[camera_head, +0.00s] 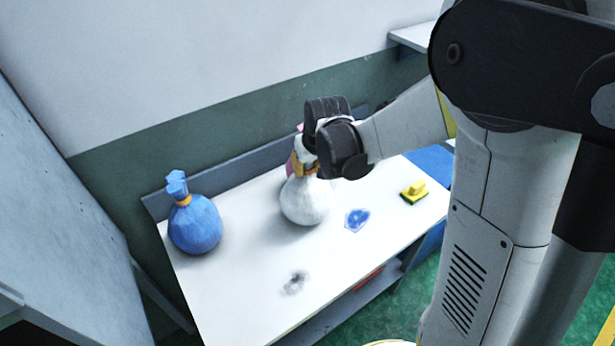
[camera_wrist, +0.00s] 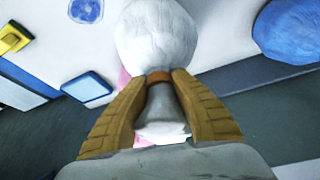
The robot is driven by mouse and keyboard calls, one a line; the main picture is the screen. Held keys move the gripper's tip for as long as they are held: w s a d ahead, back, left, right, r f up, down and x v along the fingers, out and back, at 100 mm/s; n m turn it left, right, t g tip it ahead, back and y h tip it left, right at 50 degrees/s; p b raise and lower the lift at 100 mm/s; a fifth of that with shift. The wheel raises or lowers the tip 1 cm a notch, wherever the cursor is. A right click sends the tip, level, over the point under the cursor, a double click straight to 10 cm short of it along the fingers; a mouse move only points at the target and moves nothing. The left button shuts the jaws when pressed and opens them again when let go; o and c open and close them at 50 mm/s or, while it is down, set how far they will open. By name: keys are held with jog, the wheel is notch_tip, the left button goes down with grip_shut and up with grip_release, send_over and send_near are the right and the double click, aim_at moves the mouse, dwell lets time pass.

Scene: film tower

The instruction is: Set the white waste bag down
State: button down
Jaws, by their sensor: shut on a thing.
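The white waste bag (camera_head: 305,201) is upright at the middle of the white table (camera_head: 235,278), its round bottom at or just above the top; I cannot tell whether it touches. My gripper (camera_head: 301,165) is shut on its neck from above and the right. In the wrist view the yellow-brown fingers of my gripper (camera_wrist: 160,88) close on both sides of the neck, at an orange-brown tie. The round body of the white bag (camera_wrist: 157,38) shows beyond them. Something pink is partly hidden behind the bag.
A blue bag (camera_head: 194,224) with an orange tie stands at the table's left end. A blue patch (camera_head: 357,220) and a yellow-green sponge (camera_head: 413,192) lie to the right. A dark smudge (camera_head: 295,283) marks the front. A wall runs behind the table.

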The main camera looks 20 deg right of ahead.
aim_at(307, 176)
jog(key=shift+f+b, duration=0.35)
jog(key=shift+f, duration=1.1)
jog(key=shift+f, duration=0.15)
jog(key=c, duration=1.2)
grip_release()
